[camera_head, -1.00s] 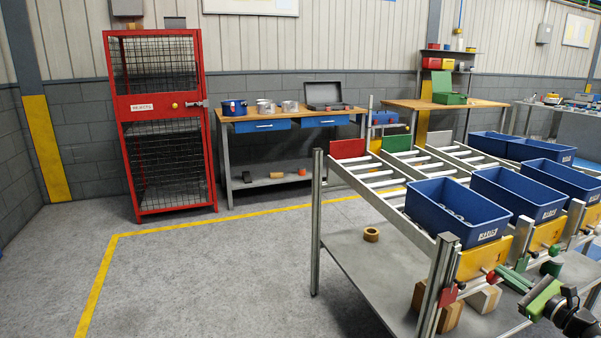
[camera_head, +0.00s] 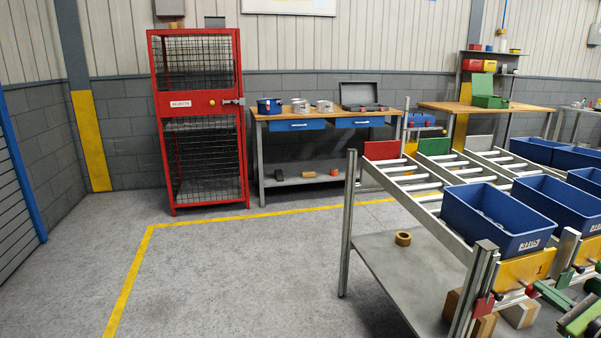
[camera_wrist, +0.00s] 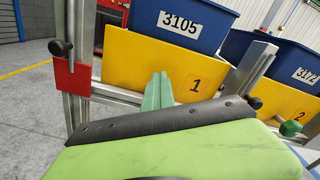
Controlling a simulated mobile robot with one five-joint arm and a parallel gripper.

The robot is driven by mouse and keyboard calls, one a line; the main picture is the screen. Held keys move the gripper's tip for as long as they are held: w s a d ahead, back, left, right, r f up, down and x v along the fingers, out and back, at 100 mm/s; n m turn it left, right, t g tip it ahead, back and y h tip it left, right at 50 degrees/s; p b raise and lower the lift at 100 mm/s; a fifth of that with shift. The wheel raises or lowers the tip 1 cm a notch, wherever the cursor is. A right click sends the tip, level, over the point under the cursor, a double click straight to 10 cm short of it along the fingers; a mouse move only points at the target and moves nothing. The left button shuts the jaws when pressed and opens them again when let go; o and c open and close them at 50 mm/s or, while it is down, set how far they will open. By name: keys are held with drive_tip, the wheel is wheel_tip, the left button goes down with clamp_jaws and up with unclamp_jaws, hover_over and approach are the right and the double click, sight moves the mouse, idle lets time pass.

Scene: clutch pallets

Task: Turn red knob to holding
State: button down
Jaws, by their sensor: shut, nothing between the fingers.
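A small red knob (camera_head: 531,291) shows in the head view at the front of the nearest lane, by the yellow plate (camera_head: 522,270). Its setting is too small to read. My gripper (camera_head: 539,287) is shut and empty, its green fingertips close beside the red knob; I cannot tell whether they touch. In the wrist view the closed green fingers (camera_wrist: 158,88) are in front of the yellow plate marked 1 (camera_wrist: 120,65), and the red knob is not visible there. A red bracket (camera_wrist: 72,78) with a black knob (camera_wrist: 60,48) is to the left of the fingers.
A blue bin labelled 3105 (camera_wrist: 180,22) sits above plate 1, with bin 3172 (camera_wrist: 306,75) to its right. A green knob (camera_wrist: 291,128) is at the second lane. Posts flank the plates. A red cage (camera_head: 160,130) and a workbench (camera_head: 262,116) stand behind; floor at left is clear.

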drive_tip(key=shift+s+a+f+b, duration=0.15)
drive_tip(key=shift+a+f+b, duration=0.45)
drive_tip(key=shift+a, duration=0.2)
drive_tip(key=shift+f, duration=0.1)
drive_tip(key=shift+a+r+p, duration=0.25)
drive_tip(key=shift+a+p, duration=0.05)
drive_tip(key=shift+a, duration=0.05)
drive_tip(key=v, duration=0.6)
idle(0.3)
drive_tip(key=shift+s, duration=0.1)
